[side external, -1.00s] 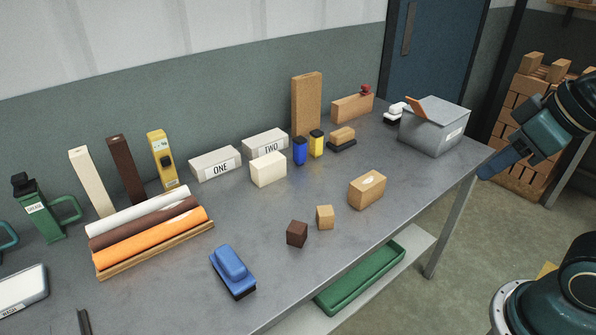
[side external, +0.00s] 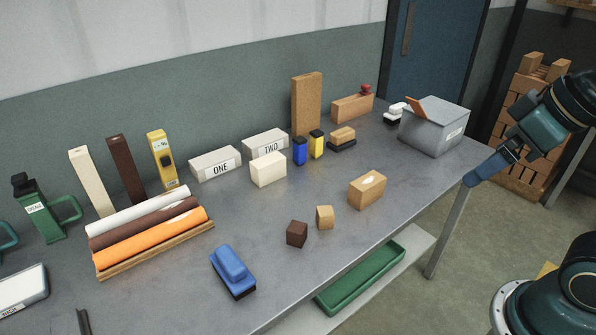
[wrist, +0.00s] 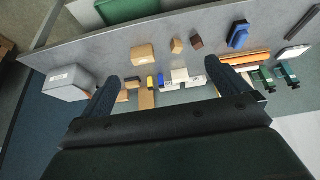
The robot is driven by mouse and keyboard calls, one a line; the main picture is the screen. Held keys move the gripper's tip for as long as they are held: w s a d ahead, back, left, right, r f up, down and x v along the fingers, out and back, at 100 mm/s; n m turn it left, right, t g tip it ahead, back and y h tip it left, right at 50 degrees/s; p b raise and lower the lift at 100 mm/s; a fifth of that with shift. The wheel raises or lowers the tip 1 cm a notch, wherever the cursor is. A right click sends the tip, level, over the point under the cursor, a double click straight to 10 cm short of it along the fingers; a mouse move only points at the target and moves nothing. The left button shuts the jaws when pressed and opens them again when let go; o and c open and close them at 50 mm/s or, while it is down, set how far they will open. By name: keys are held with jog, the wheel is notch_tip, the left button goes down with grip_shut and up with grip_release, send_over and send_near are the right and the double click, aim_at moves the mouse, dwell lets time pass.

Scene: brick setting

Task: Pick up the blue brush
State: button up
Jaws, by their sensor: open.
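The blue brush (side external: 232,270) lies on the grey table near its front edge, with a blue handle block on top and dark bristles below. It also shows in the wrist view (wrist: 239,35), at the upper right. My gripper (wrist: 165,80) is open and empty in the wrist view, its two dark fingers spread apart. In the side view my gripper (side external: 472,180) is at the right, off the table's right end and far from the brush. Its fingertips are hard to make out there.
Dark (side external: 297,234) and tan (side external: 325,217) cubes and a tan brick (side external: 367,190) lie right of the brush. Coloured rolls (side external: 150,228) lie behind it. A grey box (side external: 436,128) stands at the table's right end. A green tray (side external: 360,278) is below the table.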

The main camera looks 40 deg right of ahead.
jog(key=w+a+r+n+g, duration=0.1)
jog(key=w+a+n+g, duration=0.1)
jog(key=w+a+n, duration=0.6)
jog(key=w+a+r+n+g, duration=0.1)
jog(key=w+a, duration=0.3)
jog(key=w, duration=0.7)
jog(key=w+a+f+n+g, duration=0.1)
jog(key=w+a+f+n, duration=0.3)
jog(key=a+f, duration=0.4)
jog(key=w+a+f+n+g, duration=0.1)
jog(key=w+a+f+n, duration=0.3)
jog(key=a, duration=0.8)
notch_tip(320, 180, down, 4)
jog(key=shift+w+r+n+g, duration=0.1)
jog(key=shift+w+n+g, duration=0.25)
jog(key=shift+w, duration=0.75)
send_over(229, 258)
jog(key=shift+s+a+f, duration=0.1)
jog(key=shift+f, duration=4.25)
jog(key=shift+f, duration=2.6)
